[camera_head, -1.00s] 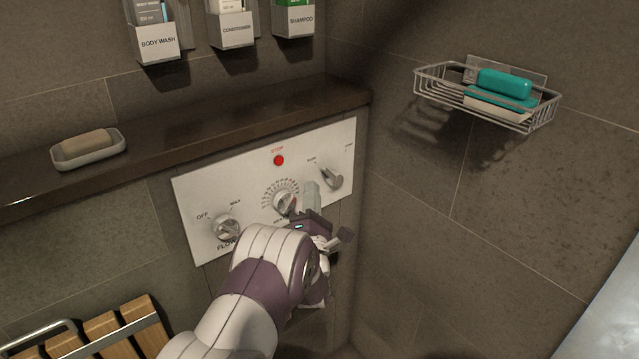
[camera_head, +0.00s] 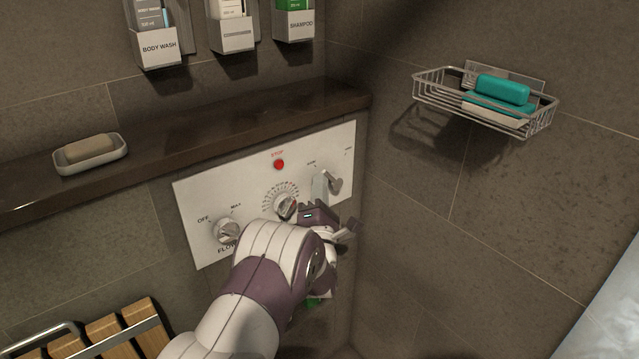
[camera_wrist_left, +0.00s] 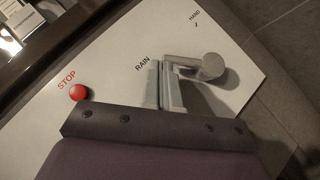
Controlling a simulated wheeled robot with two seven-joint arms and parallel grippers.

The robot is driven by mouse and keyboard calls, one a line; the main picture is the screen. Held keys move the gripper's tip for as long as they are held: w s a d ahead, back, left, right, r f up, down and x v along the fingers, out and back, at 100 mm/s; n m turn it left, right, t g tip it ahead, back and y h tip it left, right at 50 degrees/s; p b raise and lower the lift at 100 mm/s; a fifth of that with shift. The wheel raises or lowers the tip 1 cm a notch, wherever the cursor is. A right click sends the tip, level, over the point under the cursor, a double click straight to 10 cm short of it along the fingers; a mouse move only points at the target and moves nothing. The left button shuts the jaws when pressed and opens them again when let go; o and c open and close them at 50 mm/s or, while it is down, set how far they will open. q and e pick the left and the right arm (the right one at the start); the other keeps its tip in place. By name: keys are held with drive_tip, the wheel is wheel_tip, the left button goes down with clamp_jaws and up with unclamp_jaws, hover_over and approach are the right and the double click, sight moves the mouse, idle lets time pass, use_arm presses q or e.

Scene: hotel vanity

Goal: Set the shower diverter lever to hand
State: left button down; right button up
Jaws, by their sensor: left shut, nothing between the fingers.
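The shower diverter lever (camera_head: 333,182) is a metal knob with a grey arm on the right part of the white control panel (camera_head: 205,196). In the left wrist view the lever (camera_wrist_left: 207,67) has its arm pointing left, near the RAIN label, while the HAND label is farther up and right. My left gripper (camera_head: 319,187) is shut and empty, with its fingertips just left of the lever. In the left wrist view the fingertips (camera_wrist_left: 165,68) are right beside the lever's arm end; I cannot tell whether they touch. My right gripper is not in view.
On the panel are a red STOP button (camera_head: 279,164), a round temperature dial (camera_head: 285,206) and a flow knob (camera_head: 228,231). A dark ledge (camera_head: 220,120) with a soap dish (camera_head: 90,153) runs above. A wire basket (camera_head: 485,104) hangs on the right wall.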

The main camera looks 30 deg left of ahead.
use_arm(q)
drive_tip(key=shift+r, duration=0.2)
drive_tip(key=w+d+r+m+g+h+p, duration=0.1)
drive_tip(key=w+m+g+p, duration=0.1)
drive_tip(key=p, duration=0.4)
drive_tip(key=w+d+r+m+g+h+p, duration=0.1)
drive_tip(key=w+m+g+h+p, duration=0.1)
drive_tip(key=m+p, duration=0.3)
drive_tip(key=w+d+r+m+g+h+p, duration=0.1)
drive_tip(key=w+r+m+g+h+p, duration=0.1)
drive_tip(key=p, duration=0.5)
drive_tip(key=shift+w+m+g+p, duration=0.4)
drive_tip(key=shift+w+m+g, duration=0.4)
drive_tip(key=shift+g, duration=0.5)
drive_tip(key=shift+f, duration=0.1)
drive_tip(key=v, duration=1.3)
drive_tip(key=shift+w, duration=0.1)
